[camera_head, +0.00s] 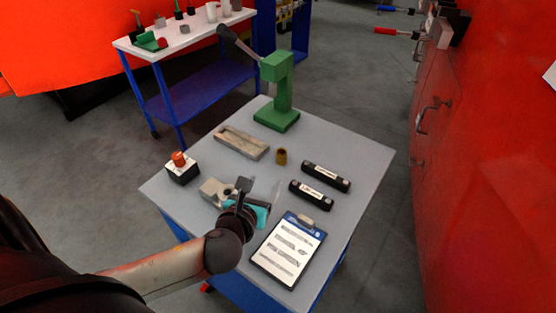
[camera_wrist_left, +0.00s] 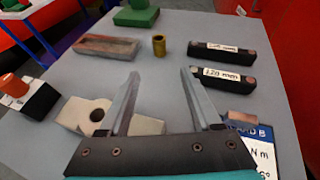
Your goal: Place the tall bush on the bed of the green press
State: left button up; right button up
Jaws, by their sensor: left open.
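A small brass bush (camera_head: 281,156) stands upright on the grey table, and it also shows in the left wrist view (camera_wrist_left: 159,46). The green press (camera_head: 278,85) stands at the table's back, its lever up to the left. Its flat green bed (camera_head: 277,119) looks bare; part of the green base shows in the wrist view (camera_wrist_left: 136,17). My left gripper (camera_wrist_left: 161,74) is open and empty, its fingers pointing towards the bush but short of it. In the head view the left gripper (camera_head: 246,188) is over the table's near part. My right gripper is not in view.
A grey metal block with a hole (camera_wrist_left: 97,116) lies near my left gripper. A shallow tray (camera_head: 241,142), two black labelled bars (camera_head: 326,176) (camera_head: 311,195), a clipboard (camera_head: 288,250) and an orange-topped button box (camera_head: 182,170) surround the bush. Red cabinets (camera_head: 480,150) stand right.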

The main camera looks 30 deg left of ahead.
pick_arm(q)
jog(key=shift+f, duration=0.1)
jog(key=b, duration=0.2)
send_near(281, 159)
jog(key=x, duration=0.4)
jog(key=shift+a+f, duration=0.2)
jog(key=shift+b+x, duration=1.05)
jog(key=shift+x, duration=1.9)
jog(key=shift+w+d+r, duration=0.1)
jog(key=shift+d, duration=0.1)
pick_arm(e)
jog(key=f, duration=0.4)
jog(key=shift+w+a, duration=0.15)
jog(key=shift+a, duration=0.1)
pick_arm(q)
jog(key=shift+c, duration=0.2)
grip_shut()
